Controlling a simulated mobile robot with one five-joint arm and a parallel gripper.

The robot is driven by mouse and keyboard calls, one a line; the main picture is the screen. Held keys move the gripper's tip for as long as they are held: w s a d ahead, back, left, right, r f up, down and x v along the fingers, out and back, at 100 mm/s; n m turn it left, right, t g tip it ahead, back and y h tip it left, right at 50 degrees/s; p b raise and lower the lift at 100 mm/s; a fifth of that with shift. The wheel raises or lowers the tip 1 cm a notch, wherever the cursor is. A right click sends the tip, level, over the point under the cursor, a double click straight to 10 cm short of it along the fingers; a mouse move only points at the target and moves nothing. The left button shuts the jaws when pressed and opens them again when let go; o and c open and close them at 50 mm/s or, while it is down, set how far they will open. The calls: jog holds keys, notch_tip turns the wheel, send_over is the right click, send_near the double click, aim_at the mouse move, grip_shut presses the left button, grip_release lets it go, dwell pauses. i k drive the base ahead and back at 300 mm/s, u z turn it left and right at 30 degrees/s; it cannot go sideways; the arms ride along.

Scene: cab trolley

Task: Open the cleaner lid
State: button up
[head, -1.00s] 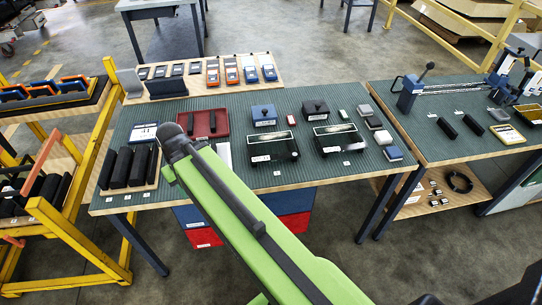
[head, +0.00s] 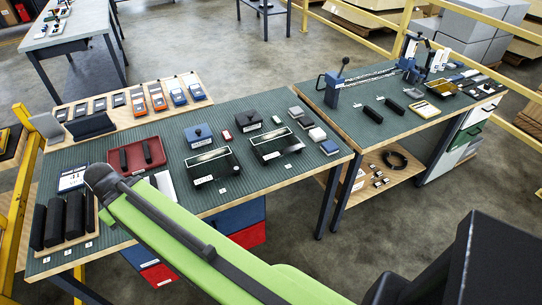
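I cannot tell for sure which item is the cleaner. A blue box with a small knob on top (head: 199,136) and a black box with a similar knob (head: 249,120) sit on the near bench, and both look closed. In front of them are two black trays with clear, shiny tops, a left one (head: 212,167) and a right one (head: 276,145). My green arm reaches from the lower right over the bench's front left, ending in a dark rounded joint. No gripper fingers show in the head view.
A second bench to the right carries a blue lever press (head: 332,88). Open floor (head: 420,185) lies in front of the right bench.

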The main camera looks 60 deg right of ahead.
aim_at(199, 133)
jog(key=u, duration=0.05)
jog(key=k, duration=1.05)
jog(key=z, duration=0.45)
jog(key=i, duration=1.5)
jog(key=u, duration=0.75)
